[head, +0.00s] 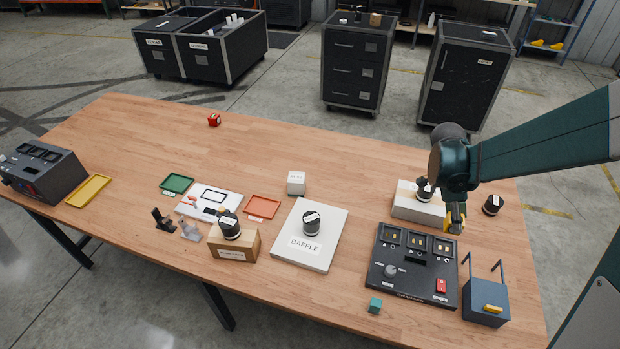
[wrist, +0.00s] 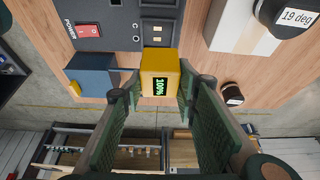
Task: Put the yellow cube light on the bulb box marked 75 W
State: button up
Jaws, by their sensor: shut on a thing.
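My gripper (head: 456,214) is at the right of the table, above the far right corner of the black panel. It is shut on the yellow cube light (wrist: 160,66), which sits between the fingertips in the wrist view. The cube's face has a dark display with green figures that look like 100%. In the head view the cube is mostly hidden by the fingers. A small white box (head: 296,187) with a label on top stands mid-table, well left of my gripper. It may be the bulb box; its marking is too small to read.
The black panel (head: 385,285) with a red switch lies below my gripper, with a blue-grey box (head: 484,304) to its right. A white block (head: 415,207) bears a black lens marked 19 deg (wrist: 290,15). The white BAFFLE board (head: 325,245) bears another black cylinder.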

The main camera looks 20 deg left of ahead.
jog(key=w+a+r+n+t, duration=0.1)
jog(key=w+a+n, duration=0.25)
jog(key=a, duration=0.45)
jog(key=w+a+r+n+t+y+p, duration=0.15)
jog(key=w+a, duration=0.25)
jog(key=a, duration=0.5)
jog(key=w+a+n+t, duration=0.1)
jog(key=w+a+n, duration=0.25)
jog(key=a, duration=0.45)
jog(key=a+r+n+y+p, duration=0.1)
jog(key=a+n, duration=0.8)
jog(key=a, duration=2.2)
notch_tip(320, 180, up, 2)
jog(key=shift+r+t+y, duration=0.15)
jog(key=shift+t+y, duration=0.2)
jog(key=shift+y, duration=0.7)
send_near(298, 173)
jog(key=shift+w, duration=0.7)
jog(key=shift+f+p, duration=0.3)
jog(key=shift+f, duration=1.6)
